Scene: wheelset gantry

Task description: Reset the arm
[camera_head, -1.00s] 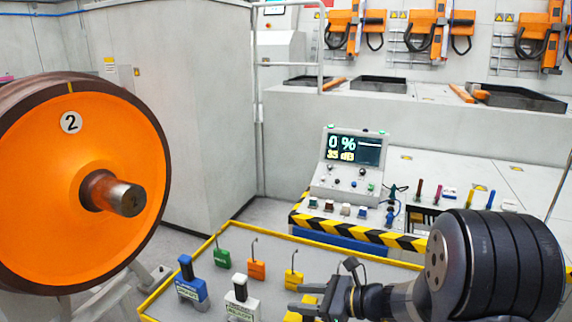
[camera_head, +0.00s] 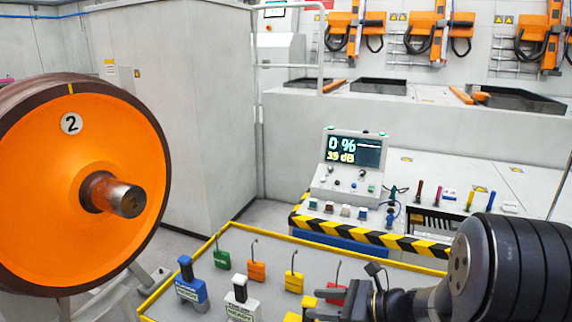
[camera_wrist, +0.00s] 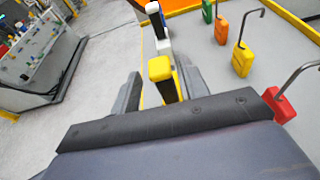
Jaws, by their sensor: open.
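My gripper (camera_head: 318,305) is low in the head view, above the right part of a grey tray with a yellow rim (camera_head: 160,292). In the wrist view its two fingers (camera_wrist: 158,76) are apart, with a yellow-topped block (camera_wrist: 161,68) showing between them; I cannot tell whether they touch it. That block is partly hidden by the gripper in the head view (camera_head: 292,317). A red block with a hooked rod (camera_head: 337,292) stands just behind the gripper.
On the tray stand a blue block (camera_head: 191,289), a white block (camera_head: 240,304), and green (camera_head: 222,260), orange (camera_head: 257,271) and yellow (camera_head: 294,282) hooked blocks. A control console (camera_head: 345,180) stands behind. A large orange wheel (camera_head: 60,190) fills the left.

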